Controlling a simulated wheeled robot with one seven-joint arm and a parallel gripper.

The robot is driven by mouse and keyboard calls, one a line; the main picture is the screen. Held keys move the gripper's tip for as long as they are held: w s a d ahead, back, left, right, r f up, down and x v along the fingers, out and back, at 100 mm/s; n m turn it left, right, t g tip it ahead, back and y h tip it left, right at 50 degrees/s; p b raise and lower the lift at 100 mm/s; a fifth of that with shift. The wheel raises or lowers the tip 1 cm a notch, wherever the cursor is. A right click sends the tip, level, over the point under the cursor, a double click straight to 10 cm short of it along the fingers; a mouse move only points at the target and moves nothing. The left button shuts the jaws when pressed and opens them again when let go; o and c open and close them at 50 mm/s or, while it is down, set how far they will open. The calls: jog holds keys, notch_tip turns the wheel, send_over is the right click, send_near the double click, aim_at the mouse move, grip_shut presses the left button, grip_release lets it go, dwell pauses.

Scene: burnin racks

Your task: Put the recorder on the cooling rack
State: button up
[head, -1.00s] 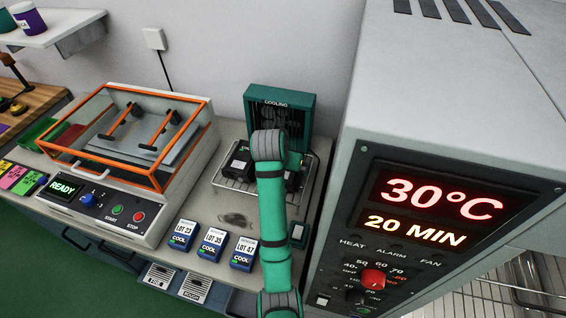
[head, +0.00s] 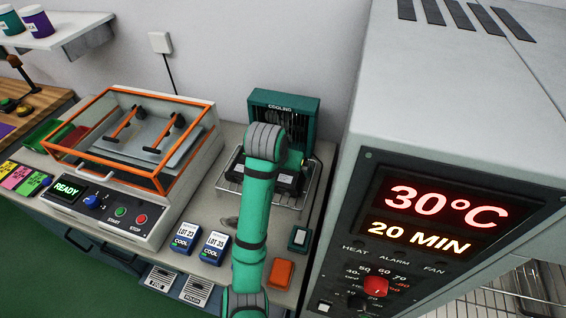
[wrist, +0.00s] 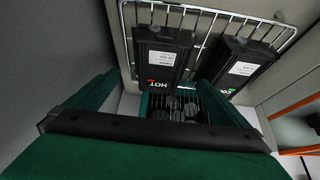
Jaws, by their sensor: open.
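The cooling rack (head: 309,190) is a wire rack in front of the green cooling fan unit (head: 308,103). Two black recorders are on it in the wrist view: one marked HOT in red (wrist: 163,57), and one with a green word (wrist: 240,62), partly cut off. The HOT recorder also shows at the right of my arm in the head view (head: 287,182). My gripper (wrist: 162,86) is open, its green fingers wide apart with nothing clamped between them, close to the HOT recorder's near end. In the head view my arm hides the gripper and part of the rack.
An orange-framed chamber (head: 160,186) reading READY stands left. Lot cards (head: 214,247) and an orange block (head: 281,273) lie along the counter's front. A grey oven (head: 460,100) showing 30°C closes off the right side.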

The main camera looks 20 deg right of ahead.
jog(key=shift+v, duration=2.25)
